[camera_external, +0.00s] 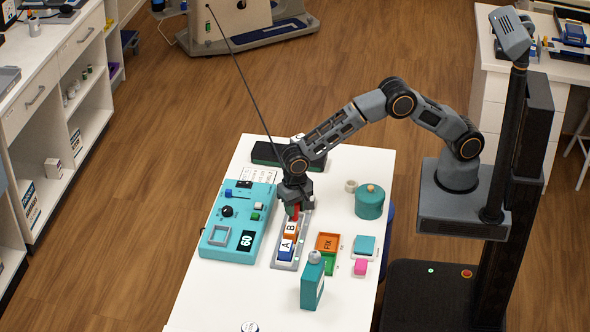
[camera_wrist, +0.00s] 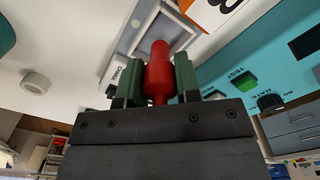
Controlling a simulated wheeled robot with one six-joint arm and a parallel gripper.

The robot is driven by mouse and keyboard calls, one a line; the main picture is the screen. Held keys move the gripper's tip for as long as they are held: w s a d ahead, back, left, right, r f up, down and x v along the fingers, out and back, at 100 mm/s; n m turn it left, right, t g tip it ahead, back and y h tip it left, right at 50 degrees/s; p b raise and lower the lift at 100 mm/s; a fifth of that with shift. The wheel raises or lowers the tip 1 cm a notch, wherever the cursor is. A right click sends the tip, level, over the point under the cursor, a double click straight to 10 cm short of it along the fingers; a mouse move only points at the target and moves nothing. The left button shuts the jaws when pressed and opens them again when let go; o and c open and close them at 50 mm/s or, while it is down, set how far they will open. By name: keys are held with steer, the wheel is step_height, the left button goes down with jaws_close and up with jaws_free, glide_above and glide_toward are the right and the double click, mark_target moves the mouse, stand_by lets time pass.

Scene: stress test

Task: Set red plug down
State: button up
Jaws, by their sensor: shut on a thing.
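My gripper (camera_external: 296,206) points down over the far end of a grey tray (camera_external: 305,240) on the white table. It is shut on the red plug (camera_external: 296,213). In the wrist view the red plug (camera_wrist: 158,70) stands between the green finger pads of my gripper (camera_wrist: 159,78), and its rounded end sticks out beyond them. The tray (camera_wrist: 172,22) shows just past the plug there. An orange and white B block (camera_external: 291,229) and a blue and white A block (camera_external: 286,248) lie in the tray. I cannot tell whether the plug touches the tray.
A teal panel (camera_external: 228,218) with knobs and a 60 display lies left of the tray. An orange FIX block (camera_external: 327,242), a green block (camera_external: 328,264), a teal box (camera_external: 312,287) and a teal round pot (camera_external: 369,203) stand to the right.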

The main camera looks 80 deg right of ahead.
steer(key=shift+f, duration=0.55)
steer(key=shift+f, duration=0.1)
steer(key=shift+f, duration=0.2)
steer(key=o, duration=0.9)
steer(key=shift+r, duration=0.1)
